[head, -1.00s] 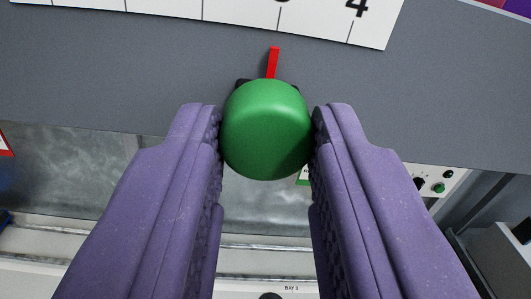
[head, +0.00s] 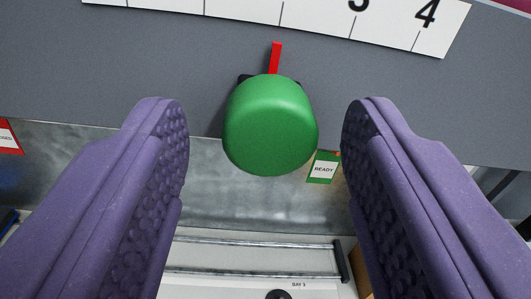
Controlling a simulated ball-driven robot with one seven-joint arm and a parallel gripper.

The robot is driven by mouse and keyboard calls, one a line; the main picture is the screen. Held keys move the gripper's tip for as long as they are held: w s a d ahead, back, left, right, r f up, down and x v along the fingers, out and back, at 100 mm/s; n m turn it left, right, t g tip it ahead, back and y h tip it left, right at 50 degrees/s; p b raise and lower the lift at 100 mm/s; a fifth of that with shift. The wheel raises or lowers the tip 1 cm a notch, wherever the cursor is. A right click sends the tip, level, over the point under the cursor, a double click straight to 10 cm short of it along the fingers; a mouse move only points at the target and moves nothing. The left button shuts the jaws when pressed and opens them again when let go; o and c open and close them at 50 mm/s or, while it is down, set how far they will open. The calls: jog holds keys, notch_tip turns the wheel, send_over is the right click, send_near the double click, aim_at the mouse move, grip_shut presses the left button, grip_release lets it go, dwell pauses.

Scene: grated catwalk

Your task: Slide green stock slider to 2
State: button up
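The green slider knob (head: 270,125) is a rounded block in the middle of the head view. A red pointer (head: 275,58) rises from behind it toward the white scale (head: 315,14). The pointer lines up closely with the tick one step left of the 3 tick; that tick's number is cut off by the top edge, while 3 and 4 show further right. My gripper (head: 266,120) is open around the knob, one purple finger on each side, with a clear gap on both sides.
The knob stands out from a grey panel (head: 140,70). Below are a metal surface (head: 220,205), a green READY tag (head: 324,168), a red-edged tag (head: 8,137) at left and a white panel marked BAY 3 (head: 240,285).

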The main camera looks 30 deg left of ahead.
jog(key=b+v, duration=0.1)
jog(key=v, duration=0.6)
jog(key=shift+s+d+b, duration=0.25)
jog(key=shift+s+b, duration=0.05)
jog(key=shift+s, duration=0.05)
